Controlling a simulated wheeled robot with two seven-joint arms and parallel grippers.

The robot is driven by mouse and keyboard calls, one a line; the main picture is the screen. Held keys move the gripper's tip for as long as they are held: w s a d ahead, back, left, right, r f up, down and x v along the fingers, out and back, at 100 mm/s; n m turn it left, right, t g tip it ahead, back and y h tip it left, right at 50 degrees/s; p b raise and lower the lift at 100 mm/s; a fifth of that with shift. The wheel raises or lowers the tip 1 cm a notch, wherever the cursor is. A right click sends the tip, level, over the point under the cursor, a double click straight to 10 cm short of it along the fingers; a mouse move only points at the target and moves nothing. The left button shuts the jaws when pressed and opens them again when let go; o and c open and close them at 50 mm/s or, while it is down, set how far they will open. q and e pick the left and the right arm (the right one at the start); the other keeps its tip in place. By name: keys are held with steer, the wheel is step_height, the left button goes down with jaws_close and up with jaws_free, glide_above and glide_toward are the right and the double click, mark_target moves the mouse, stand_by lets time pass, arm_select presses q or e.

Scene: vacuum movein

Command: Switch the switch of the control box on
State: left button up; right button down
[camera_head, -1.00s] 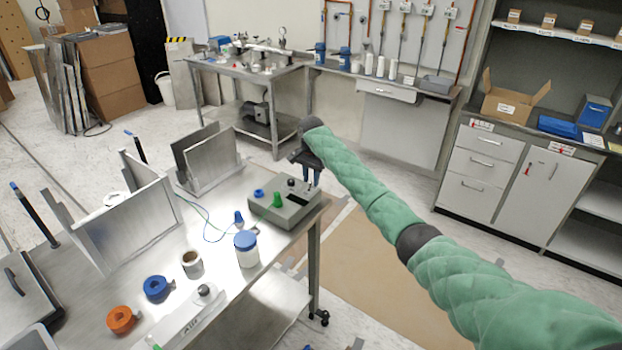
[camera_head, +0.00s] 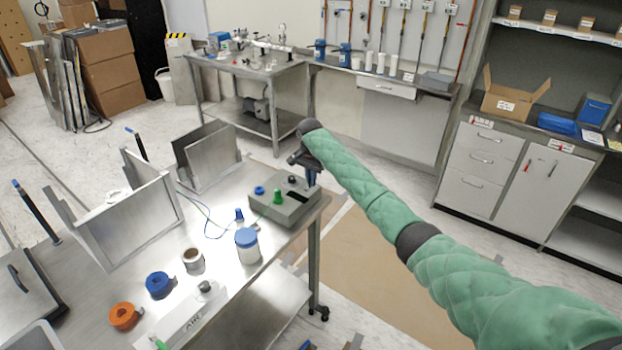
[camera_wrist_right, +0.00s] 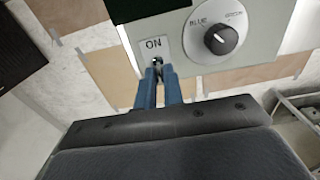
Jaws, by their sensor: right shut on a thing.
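The grey control box (camera_head: 285,207) stands on the near metal table close to its right edge, with a green knob and a blue knob on top. In the right wrist view the face of the control box (camera_wrist_right: 260,50) shows a black dial marked BLUE and a second, partly unclear word. A small switch (camera_wrist_right: 157,61) sits below an ON label. My right gripper (camera_wrist_right: 160,75) has its blue fingers closed together on the switch. In the head view my right gripper (camera_head: 311,178) is at the box's right end. My left gripper is not in view.
A white jar with a blue lid (camera_head: 247,246), a blue tape roll (camera_head: 159,285) and an orange tape roll (camera_head: 124,316) stand on the near table. Metal plates (camera_head: 130,215) stand at its left. Floor lies right of the table.

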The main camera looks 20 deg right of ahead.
mark_target(306, 190)
steer(key=shift+s+a+r+t+h+p, duration=0.15)
steer(key=shift+s+a+t+h+p, duration=0.2)
steer(key=shift+t+h+p, duration=0.35)
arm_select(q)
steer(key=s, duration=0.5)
arm_select(e)
steer(key=shift+s+a+t+h, duration=0.1)
steer(key=shift+a+t+h, duration=0.3)
steer(key=shift+h, duration=0.5)
steer(key=shift+s+f+t+h, duration=0.2)
steer(key=shift+f+t+h, duration=0.1)
steer(key=shift+t+h, duration=0.3)
steer(key=shift+a+h, duration=0.2)
steer(key=shift+h, duration=0.1)
steer(key=b, duration=0.1)
steer(key=t+h, duration=0.1)
steer(key=t+h+b, duration=0.1)
steer(key=shift+s+a+f+b, duration=0.2)
steer(key=shift+s+a+b, duration=0.05)
steer(key=shift+s+b, duration=0.1)
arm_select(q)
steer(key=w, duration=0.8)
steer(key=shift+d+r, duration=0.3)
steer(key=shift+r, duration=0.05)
arm_select(e)
steer(key=shift+a+t+h, duration=0.1)
steer(key=shift+t+h, duration=0.2)
steer(key=shift+h, duration=0.1)
